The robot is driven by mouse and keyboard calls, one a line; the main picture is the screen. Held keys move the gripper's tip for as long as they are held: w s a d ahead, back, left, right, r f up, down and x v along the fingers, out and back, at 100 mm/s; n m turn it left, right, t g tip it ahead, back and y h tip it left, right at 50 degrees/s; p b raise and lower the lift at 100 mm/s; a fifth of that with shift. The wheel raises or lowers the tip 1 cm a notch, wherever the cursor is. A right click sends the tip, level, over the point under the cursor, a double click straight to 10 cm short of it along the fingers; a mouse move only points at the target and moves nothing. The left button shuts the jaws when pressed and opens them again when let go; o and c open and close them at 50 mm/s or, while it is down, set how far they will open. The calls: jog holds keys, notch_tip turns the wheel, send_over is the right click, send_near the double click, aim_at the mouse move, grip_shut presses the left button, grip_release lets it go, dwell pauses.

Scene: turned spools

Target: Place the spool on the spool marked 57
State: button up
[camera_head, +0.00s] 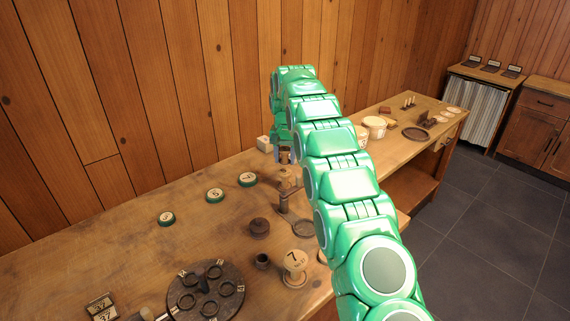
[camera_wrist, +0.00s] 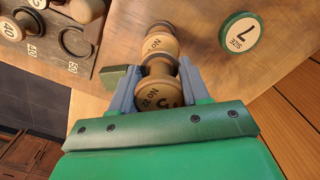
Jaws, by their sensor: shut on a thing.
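My gripper (camera_wrist: 158,68) is shut on a pale wooden spool (camera_wrist: 158,97) with a dark band; "No 22" seems to be printed on its near face. A second pale spool (camera_wrist: 160,40), its face also marked "No", lies just beyond the held one in the wrist view. I cannot tell whether the two touch, and its number is not readable. In the head view my gripper (camera_head: 284,153) is over the back of the table, with a pale spool (camera_head: 287,177) just below it. I cannot make out a 57 on any spool.
Dark turned pieces (camera_head: 260,228) and a round dark rack (camera_head: 207,292) are nearby. Green-rimmed numbered discs (camera_head: 215,195) lie at the back. A numbered board (camera_wrist: 70,45) shows in the wrist view.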

aim_at(285, 149)
jog(key=shift+f, duration=1.5)
jog(key=shift+f, duration=0.1)
jog(key=o, duration=1)
notch_tip(285, 149, up, 7)
jog(key=shift+r, duration=0.35)
